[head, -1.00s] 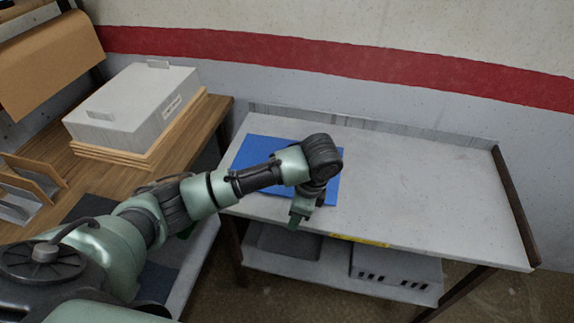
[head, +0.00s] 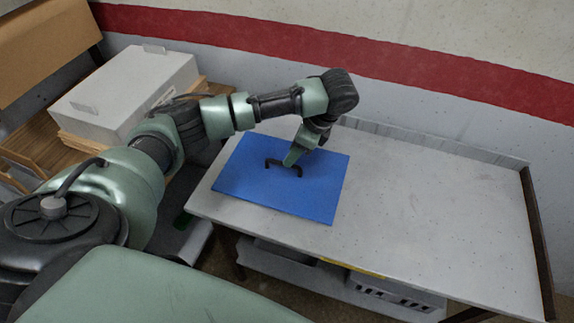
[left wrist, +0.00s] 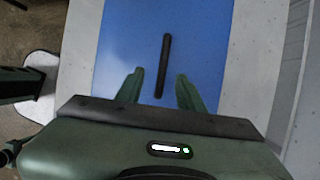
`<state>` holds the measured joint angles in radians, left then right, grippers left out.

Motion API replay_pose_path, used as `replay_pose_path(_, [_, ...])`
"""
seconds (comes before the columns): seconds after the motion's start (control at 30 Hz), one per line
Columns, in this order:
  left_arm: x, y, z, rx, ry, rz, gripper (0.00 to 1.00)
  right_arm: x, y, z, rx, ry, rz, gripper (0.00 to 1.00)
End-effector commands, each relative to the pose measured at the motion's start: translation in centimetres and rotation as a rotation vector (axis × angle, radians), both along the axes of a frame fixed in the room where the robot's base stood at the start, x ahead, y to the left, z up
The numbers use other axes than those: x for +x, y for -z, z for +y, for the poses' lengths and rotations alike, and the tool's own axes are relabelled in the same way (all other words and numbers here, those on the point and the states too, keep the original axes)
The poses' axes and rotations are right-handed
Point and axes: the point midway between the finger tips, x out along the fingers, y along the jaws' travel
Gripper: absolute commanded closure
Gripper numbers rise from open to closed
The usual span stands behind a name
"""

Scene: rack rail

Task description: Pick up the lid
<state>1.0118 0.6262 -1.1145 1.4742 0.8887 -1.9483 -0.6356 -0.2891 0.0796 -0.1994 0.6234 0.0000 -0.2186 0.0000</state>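The lid (head: 250,195) is a flat blue panel with a black bar handle (head: 272,162) near its middle. It lies on the left part of the grey table. My left gripper (head: 294,158) points down at the handle, close by its right end. In the left wrist view the lid (left wrist: 205,40) fills the middle and the handle (left wrist: 164,62) runs lengthwise. The left gripper (left wrist: 158,80) is open there, one finger on each side of the handle's near end. Whether the fingers touch the handle cannot be told. My right gripper is not in view.
The grey table (head: 430,215) is bare right of the lid, with a raised back edge and a dark right rail. A lower shelf (head: 300,270) holds grey bins. A white box (head: 125,85) sits on a wooden bench at the left.

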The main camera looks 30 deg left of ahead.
Motion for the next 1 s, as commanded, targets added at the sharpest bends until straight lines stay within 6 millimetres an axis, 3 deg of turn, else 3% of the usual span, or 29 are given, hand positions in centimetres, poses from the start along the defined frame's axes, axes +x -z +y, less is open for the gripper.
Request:
replay_pose_path(0.1, [0.0, 1.1, 0.7, 0.002, -0.003, 0.002, 0.62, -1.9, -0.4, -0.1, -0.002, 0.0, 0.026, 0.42])
replay_pose_path(0.23, [0.1, 2.8, 1.7, 0.001, -0.003, 0.002, 0.62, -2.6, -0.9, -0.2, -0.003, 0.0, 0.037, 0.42])
replay_pose_path(0.4, [0.0, 4.8, 2.4, 0.0, 0.0, 0.0, 0.62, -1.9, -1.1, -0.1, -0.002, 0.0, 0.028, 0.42])
replay_pose_path(0.67, [0.0, 5.2, 2.5, -0.001, 0.001, -0.002, 0.62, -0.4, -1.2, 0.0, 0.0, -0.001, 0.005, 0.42])
replay_pose_path(0.8, [0.0, 5.2, 2.5, -0.001, 0.001, -0.002, 0.96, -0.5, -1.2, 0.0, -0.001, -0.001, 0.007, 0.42])
replay_pose_path(0.83, [0.0, 5.2, 2.5, -0.001, 0.001, -0.002, 1.0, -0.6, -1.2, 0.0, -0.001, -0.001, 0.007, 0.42])
replay_pose_path(1.0, [0.0, 5.2, 2.5, -0.001, 0.001, -0.002, 1.0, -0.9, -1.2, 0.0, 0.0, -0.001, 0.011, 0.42])
